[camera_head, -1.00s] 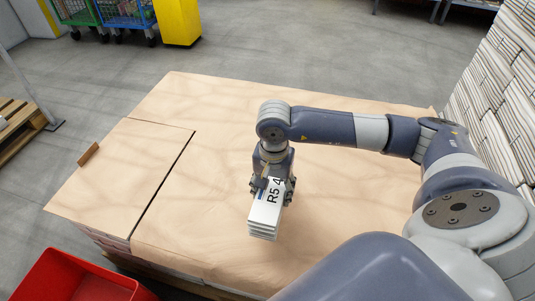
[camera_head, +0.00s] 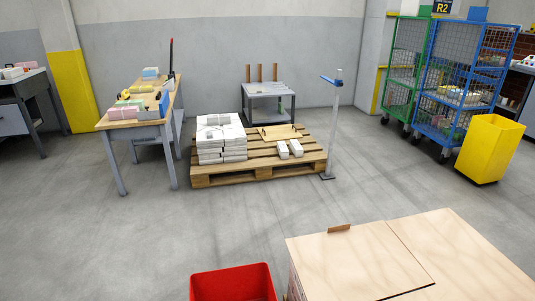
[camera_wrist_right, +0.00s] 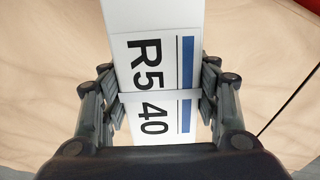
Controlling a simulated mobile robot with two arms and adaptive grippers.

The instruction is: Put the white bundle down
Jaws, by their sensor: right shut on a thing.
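The white bundle (camera_wrist_right: 155,60) shows in the right wrist view, with a label reading "R5 40" and a blue stripe. My right gripper (camera_wrist_right: 158,98) is shut on it, with fingers on both of its sides. The light wood-coloured surface shows behind the bundle; I cannot tell whether they touch. In the head view neither gripper nor the held bundle is in sight. The near wooden-topped stack (camera_head: 350,262) is at the lower right there. A wooden pallet (camera_head: 262,170) on the floor bears a stack of white bundles (camera_head: 221,140) and two small white blocks (camera_head: 289,149).
A red bin (camera_head: 233,283) stands left of the near stack. A grey post (camera_head: 333,125) rises at the pallet's right corner. A work table (camera_head: 140,119) stands left of the pallet. A yellow bin (camera_head: 487,150) and wire carts (camera_head: 459,90) are at the right. Open floor lies between.

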